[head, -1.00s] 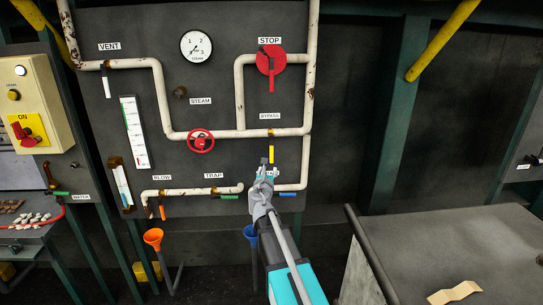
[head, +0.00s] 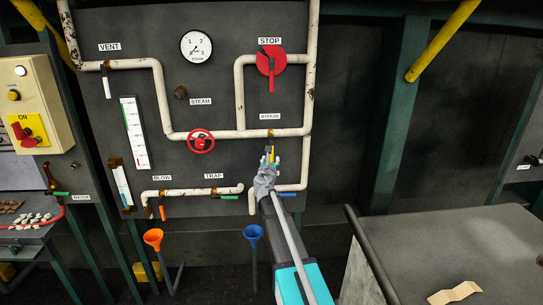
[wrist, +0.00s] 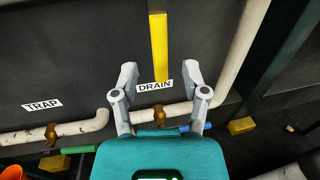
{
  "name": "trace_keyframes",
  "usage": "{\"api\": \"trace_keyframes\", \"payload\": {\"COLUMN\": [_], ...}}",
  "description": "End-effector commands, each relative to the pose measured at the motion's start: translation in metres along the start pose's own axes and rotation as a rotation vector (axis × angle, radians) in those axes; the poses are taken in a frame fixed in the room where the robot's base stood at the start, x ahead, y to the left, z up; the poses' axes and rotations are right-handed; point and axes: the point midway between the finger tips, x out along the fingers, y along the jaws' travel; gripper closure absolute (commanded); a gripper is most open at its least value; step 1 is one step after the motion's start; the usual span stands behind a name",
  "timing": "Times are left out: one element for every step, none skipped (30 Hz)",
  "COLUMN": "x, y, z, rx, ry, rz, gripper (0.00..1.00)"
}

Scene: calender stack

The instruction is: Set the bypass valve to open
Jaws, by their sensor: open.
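The bypass valve's yellow handle (head: 271,152) hangs straight down from the horizontal white pipe (head: 235,134), below the BYPASS label (head: 270,116). It lies crosswise to that pipe. My gripper (head: 270,152) is at the handle's lower part in the head view. In the wrist view my gripper (wrist: 160,75) is open, its fingers spread to either side of the handle's lower end, with gaps showing. The valve body is out of the wrist view.
A red wheel (head: 201,142) is on the pipe to the left, and a red STOP disc (head: 271,60) is above. Below are the drain's blue handle (wrist: 194,127) and the trap's green handle (wrist: 80,150). A grey table (head: 450,245) stands at right.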

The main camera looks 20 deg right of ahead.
Motion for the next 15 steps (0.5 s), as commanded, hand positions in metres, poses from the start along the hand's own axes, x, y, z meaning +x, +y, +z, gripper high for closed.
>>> {"api": "trace_keyframes", "payload": {"x": [0.012, 0.016, 0.021, 0.025, 0.028, 0.032, 0.035, 0.037, 0.04, 0.042, 0.044, 0.045, 0.046, 0.047, 0.047], "y": [0.001, 0.001, 0.001, 0.001, 0.001, 0.001, 0.001, 0.001, 0.001, 0.001, 0.001, 0.001, 0.001, 0.001, 0.0], "z": [0.0, 0.0, 0.0, 0.0, 0.0, 0.0, 0.0, 0.0, 0.0, 0.0, 0.0, 0.0, 0.0, 0.0, 0.0], "rx": [0.0, 0.0, 0.0, 0.0, 0.0, 0.0, 0.0, 0.0, 0.0, 0.0, 0.0, 0.0, 0.0, 0.0, 0.0], "ry": [0.0, 0.0, 0.0, 0.0, 0.0, 0.0, 0.0, 0.0, 0.0, 0.0, 0.0, 0.0, 0.0, 0.0, 0.0], "rz": [-0.001, -0.001, 0.0, 0.0, 0.0, 0.001, 0.001, 0.001, 0.001, 0.001, 0.001, 0.001, 0.001, 0.001, 0.001], "gripper": [0.42, 0.42, 0.42, 0.42, 0.42, 0.42, 0.42, 0.42, 0.42, 0.42, 0.42, 0.42, 0.42, 0.42, 0.42]}}
